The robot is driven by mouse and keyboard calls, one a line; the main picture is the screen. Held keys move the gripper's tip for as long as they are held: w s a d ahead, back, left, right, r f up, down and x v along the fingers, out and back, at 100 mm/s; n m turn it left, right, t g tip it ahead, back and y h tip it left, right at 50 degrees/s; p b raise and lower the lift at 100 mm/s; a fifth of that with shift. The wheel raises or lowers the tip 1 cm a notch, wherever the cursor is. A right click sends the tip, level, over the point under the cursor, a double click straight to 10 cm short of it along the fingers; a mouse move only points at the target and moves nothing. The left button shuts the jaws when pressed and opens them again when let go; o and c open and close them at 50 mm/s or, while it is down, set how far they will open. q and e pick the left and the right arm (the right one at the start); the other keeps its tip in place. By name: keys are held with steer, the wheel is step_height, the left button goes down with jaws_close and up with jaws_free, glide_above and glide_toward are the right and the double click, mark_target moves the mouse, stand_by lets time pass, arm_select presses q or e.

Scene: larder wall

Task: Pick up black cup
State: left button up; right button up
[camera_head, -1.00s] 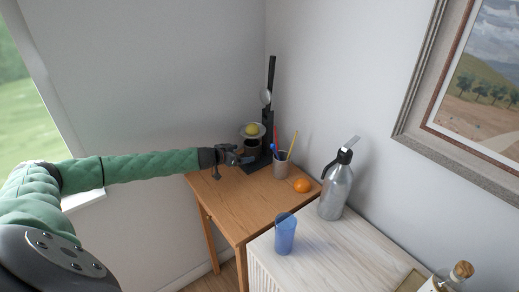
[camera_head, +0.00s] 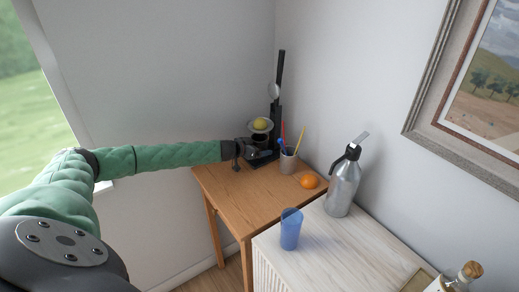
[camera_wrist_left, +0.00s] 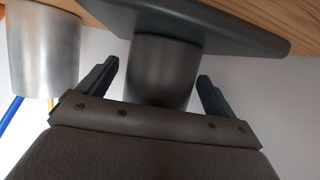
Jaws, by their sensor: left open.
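The black cup (camera_wrist_left: 160,72) shows in the left wrist view, which is upside down, as a dark grey cylinder on a dark base plate (camera_wrist_left: 235,28). It lies between the two fingers of my left gripper (camera_wrist_left: 159,70), with a gap on each side. In the head view my left gripper (camera_head: 257,153) is at the black stand on the wooden table, and the cup (camera_head: 259,138) shows only partly behind it. A pale dish with a yellow round fruit (camera_head: 261,124) appears just above the cup. My right gripper is not in view.
A grey pen cup (camera_head: 288,162) with pens stands close right of my gripper; it also shows in the left wrist view (camera_wrist_left: 44,50). An orange (camera_head: 309,181), a metal siphon bottle (camera_head: 342,185) and a blue glass (camera_head: 291,230) stand nearer. The wooden table's (camera_head: 235,196) front left is clear.

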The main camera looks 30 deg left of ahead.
arm_select(q)
steer(key=shift+w+f, duration=0.1)
steer(key=shift+w, duration=0.15)
steer(key=shift+d, duration=0.1)
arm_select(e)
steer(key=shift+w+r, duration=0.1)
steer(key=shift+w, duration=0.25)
arm_select(q)
steer(key=shift+c, duration=0.2)
steer(key=c, duration=1.2)
steer(key=shift+c, duration=0.2)
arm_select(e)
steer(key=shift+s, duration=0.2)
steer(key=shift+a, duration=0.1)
